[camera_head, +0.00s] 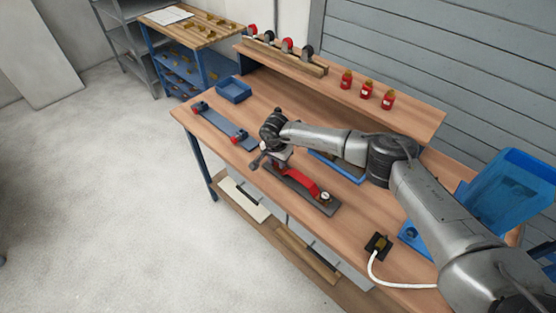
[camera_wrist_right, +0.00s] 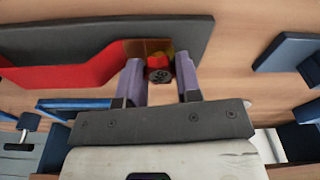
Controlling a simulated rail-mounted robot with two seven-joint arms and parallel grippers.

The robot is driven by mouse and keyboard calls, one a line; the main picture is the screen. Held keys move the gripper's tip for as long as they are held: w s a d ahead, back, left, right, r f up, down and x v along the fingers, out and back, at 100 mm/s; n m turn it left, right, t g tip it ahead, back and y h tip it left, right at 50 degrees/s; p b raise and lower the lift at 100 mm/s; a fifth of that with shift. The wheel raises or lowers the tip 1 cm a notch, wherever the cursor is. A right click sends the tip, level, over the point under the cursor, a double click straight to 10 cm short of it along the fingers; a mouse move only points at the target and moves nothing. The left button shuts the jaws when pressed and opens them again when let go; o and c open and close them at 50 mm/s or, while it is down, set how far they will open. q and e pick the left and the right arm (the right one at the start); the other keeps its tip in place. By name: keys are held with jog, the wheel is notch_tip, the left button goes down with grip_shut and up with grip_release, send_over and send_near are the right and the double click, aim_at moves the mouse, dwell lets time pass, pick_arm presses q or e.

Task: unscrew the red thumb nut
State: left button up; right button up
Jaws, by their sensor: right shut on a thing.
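A dark base plate (camera_head: 325,208) lies near the front edge of the bench and carries a red curved part (camera_head: 303,184). In the right wrist view the red part (camera_wrist_right: 60,75) and dark plate (camera_wrist_right: 190,30) are close to my fingers. My right gripper (camera_head: 273,162) is over the left end of this fixture. In the wrist view my right gripper (camera_wrist_right: 160,68) has its two fingers on either side of the red thumb nut (camera_wrist_right: 184,62), shut on it. A dark round piece sits beside the nut; the contact faces are partly hidden. My left gripper is not in view.
A blue strip with red knobs (camera_head: 222,123) and a blue tray (camera_head: 234,90) are at the bench's left. Red bottles (camera_head: 366,90) stand on the raised shelf (camera_head: 410,110). A blue bin (camera_head: 505,190) and a black socket with white cable (camera_head: 378,246) are at right.

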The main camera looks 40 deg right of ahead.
jog(key=shift+d+f+n+b, duration=0.1)
jog(key=shift+n+b, duration=0.4)
jog(key=shift+n, duration=0.5)
jog(key=shift+n+b, duration=0.3)
jog(key=shift+n, duration=0.5)
jog(key=shift+n+t, duration=0.3)
jog(key=shift+n, duration=0.2)
jog(key=shift+r, duration=0.2)
jog(key=shift+r, duration=0.2)
jog(key=shift+r+p, duration=1.85)
jog(key=shift+r, duration=0.4)
